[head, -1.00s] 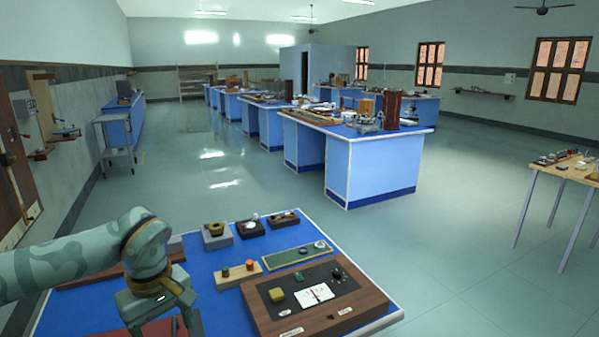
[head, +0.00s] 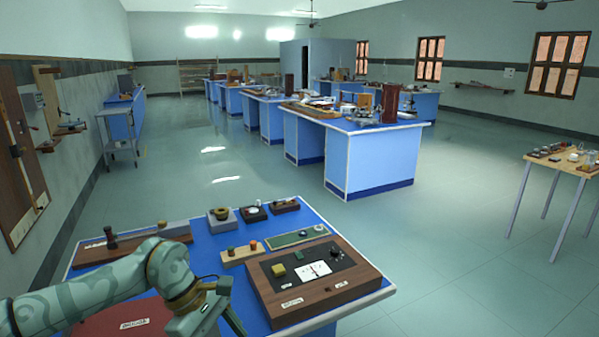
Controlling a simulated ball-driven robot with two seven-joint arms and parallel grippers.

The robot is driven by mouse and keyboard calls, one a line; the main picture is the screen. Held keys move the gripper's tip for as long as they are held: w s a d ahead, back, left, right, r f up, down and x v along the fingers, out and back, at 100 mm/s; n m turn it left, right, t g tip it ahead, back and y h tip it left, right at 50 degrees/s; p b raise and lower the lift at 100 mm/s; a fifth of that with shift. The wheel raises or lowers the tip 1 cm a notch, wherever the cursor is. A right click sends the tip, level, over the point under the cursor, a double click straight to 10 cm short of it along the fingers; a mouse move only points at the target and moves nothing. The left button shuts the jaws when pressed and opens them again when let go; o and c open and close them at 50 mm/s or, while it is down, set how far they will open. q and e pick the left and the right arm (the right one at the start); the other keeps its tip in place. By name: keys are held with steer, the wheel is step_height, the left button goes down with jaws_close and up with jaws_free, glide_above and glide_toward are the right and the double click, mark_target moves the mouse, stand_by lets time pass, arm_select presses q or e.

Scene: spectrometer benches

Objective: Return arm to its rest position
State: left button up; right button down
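My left arm comes in from the lower left over the near blue-topped bench (head: 215,272). My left gripper (head: 218,314) is at the bottom of the head view, in front of the wooden board. It is seen from the side and cut by the lower edge, so its opening and anything between its fingers cannot be made out. My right arm and gripper are not in view.
A wooden board with a dark panel (head: 310,280) holds a yellow block, white card and small pieces. Behind it are a green tray (head: 298,236), a wooden block (head: 240,256) and small stands. A red round-edged surface (head: 125,318) lies lower left. Open floor lies beyond.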

arm_select(q)
steer(key=w+d+f+n+t+h, duration=0.25)
steer(key=d+f+n+h, duration=0.2)
steer(key=n, duration=0.45)
steer(key=w+d+f+n+t+h, duration=0.1)
steer(key=d+f+n+t+h, duration=0.35)
steer(key=n, duration=0.45)
steer(key=s+a+f+n+t+y, duration=0.35)
steer(key=a+f+n, duration=0.25)
steer(key=f+n, duration=0.45)
steer(key=s+a+f+n+t+y, duration=0.2)
steer(key=s+a+f+n+y, duration=0.3)
steer(key=f+n, duration=0.6)
steer(key=s+a+f+n+g+y, duration=0.2)
steer(key=s+a+f+n, duration=0.2)
steer(key=s+f, duration=0.5)
steer(key=s+a+f+n+g+y, duration=0.35)
steer(key=s+f+n, duration=0.2)
steer(key=s, duration=0.45)
steer(key=s+a+f+n+g, duration=0.1)
steer(key=s+f+n+g, duration=0.1)
steer(key=s, duration=1)
steer(key=s+a+f+n+g, duration=0.1)
steer(key=s+f+n+g, duration=0.2)
steer(key=s, duration=0.9)
steer(key=shift+n+y, duration=0.4)
